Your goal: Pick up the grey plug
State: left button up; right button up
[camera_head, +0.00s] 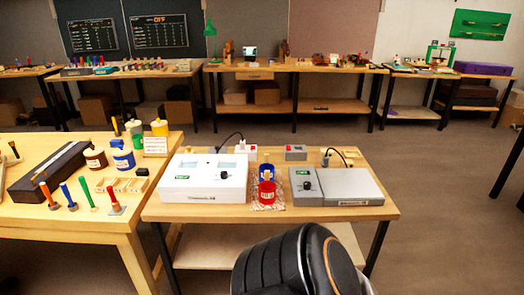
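I cannot clearly single out the grey plug. A small grey block (295,152) with a red mark sits at the back of the small table (225,213). To its right a black cord (338,153) curves down behind the grey device (335,187); what its end is like is too small to tell. Another dark cord (231,136) arches behind the white device (204,178) towards a white block (245,149) with a red mark. Neither gripper shows. A black, rounded part of my own arm is at the bottom middle, in front of the small table.
A red cup (267,193) and a blue cup (267,173) stand between the two devices. The left bench (60,222) holds a long dark case (48,172), bottles, and several coloured-handled tools. Floor is free at right; further benches line the back.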

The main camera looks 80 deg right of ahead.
aim_at(325, 163)
jog(key=z, duration=3.1)
jog(key=i+l+u, duration=0.1)
jog(key=u, duration=1.05)
jog(key=l+u, duration=0.75)
jog(key=l, duration=0.15)
jog(key=k+l+u, duration=0.15)
jog(key=l, duration=0.3)
jog(key=k+l+u, duration=0.1)
jog(key=l, duration=0.35)
